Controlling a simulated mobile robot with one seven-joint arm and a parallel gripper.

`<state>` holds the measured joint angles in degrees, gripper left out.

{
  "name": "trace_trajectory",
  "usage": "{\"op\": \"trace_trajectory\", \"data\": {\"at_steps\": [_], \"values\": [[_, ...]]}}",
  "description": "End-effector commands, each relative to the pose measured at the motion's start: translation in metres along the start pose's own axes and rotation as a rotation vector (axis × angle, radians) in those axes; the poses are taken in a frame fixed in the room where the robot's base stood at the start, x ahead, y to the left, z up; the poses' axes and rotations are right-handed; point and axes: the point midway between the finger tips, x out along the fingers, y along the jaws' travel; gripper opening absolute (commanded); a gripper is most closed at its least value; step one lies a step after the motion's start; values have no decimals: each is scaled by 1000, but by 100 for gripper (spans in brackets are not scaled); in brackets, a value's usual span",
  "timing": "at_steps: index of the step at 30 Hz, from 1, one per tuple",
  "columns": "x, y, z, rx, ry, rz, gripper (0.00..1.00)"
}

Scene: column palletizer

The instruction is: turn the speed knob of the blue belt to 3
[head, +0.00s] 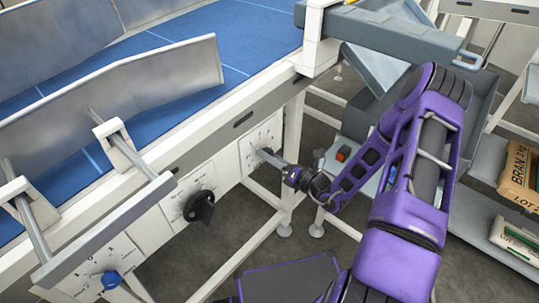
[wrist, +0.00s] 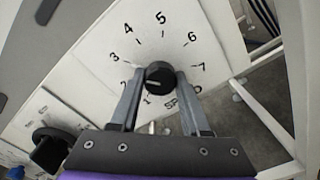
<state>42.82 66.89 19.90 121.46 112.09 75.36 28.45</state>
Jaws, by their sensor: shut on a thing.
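The speed knob (wrist: 159,75) is a small black round knob on a white dial plate (wrist: 95,70) under the blue belt (head: 245,40). In the wrist view, numbers run around it, with 3 at the upper left and 5 at the top. Part of the lettering below it is hidden by a finger. My gripper (head: 268,156) reaches the plate from the right in the head view and hides the knob there. In the wrist view its two fingers are shut on the knob's left and right sides. A small pale mark shows on the knob, but I cannot tell which number it points to.
A larger black knob (head: 200,207) and a blue knob (head: 111,280) sit on neighbouring panels to the left. A white frame leg (head: 293,150) stands beside the dial. A grey bench (head: 480,190) with a red button (head: 342,154) is at the right.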

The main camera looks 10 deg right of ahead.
Motion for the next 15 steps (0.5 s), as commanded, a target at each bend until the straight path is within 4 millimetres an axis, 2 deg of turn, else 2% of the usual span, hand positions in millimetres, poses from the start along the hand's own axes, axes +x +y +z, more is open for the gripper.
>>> {"op": "trace_trajectory", "data": {"at_steps": [7, 8, 12, 15], "values": [[0, 0, -1, 0, 1, -1, 0], [0, 0, -1, 0, 1, -1, 50], [0, 0, -1, 0, 1, -1, 75], [0, 0, 0, -1, 1, 0, 76]]}}
